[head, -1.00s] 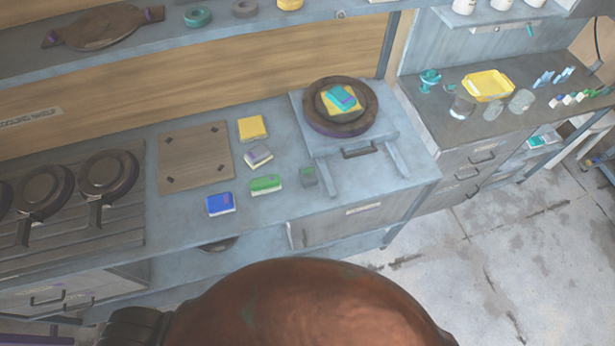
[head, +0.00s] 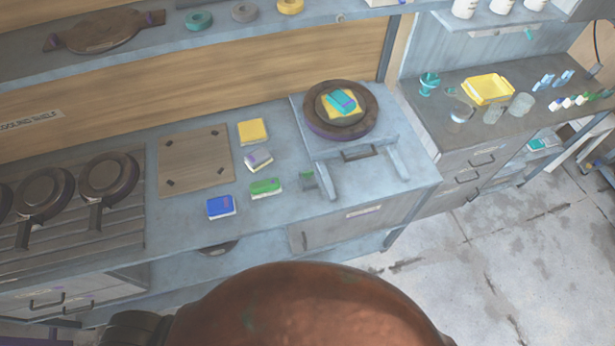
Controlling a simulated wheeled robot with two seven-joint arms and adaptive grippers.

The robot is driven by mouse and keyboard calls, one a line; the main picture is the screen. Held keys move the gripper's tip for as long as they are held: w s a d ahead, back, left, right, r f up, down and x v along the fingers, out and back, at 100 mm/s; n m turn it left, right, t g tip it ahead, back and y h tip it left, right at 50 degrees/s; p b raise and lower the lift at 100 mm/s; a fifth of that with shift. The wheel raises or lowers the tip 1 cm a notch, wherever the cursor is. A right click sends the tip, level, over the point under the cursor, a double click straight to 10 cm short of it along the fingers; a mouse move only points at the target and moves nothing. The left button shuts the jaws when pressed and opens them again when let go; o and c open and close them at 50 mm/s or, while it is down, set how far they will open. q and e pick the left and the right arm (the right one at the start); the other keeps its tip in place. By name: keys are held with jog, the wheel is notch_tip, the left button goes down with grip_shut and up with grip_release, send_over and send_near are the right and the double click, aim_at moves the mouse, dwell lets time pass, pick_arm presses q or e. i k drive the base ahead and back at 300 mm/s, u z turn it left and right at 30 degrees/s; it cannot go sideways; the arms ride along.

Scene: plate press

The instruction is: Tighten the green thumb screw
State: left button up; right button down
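I cannot make out a green thumb screw for certain. A small teal-green piece (head: 429,83) stands upright at the left end of the right-hand bench, but it is too small to tell what it is. A round dark press plate (head: 369,113) sits on a raised grey stand (head: 396,136) on the main bench. A yellow pad and a teal block (head: 341,102) lie stacked on it. Neither of my grippers shows.
Green (head: 265,187), blue (head: 220,207), yellow (head: 252,131) and purple-grey (head: 258,160) blocks lie left of the stand. A wooden board (head: 194,160) and dark pans (head: 108,176) lie further left. A yellow tray (head: 489,88) and jars stand on the right bench.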

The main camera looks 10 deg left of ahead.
aim_at(308, 174)
jog(key=u, duration=0.35)
jog(key=k, duration=1.1)
jog(key=u, duration=1.3)
jog(key=i, duration=0.75)
jog(key=z, duration=0.5)
jog(key=i, duration=0.55)
jog(key=z, duration=0.55)
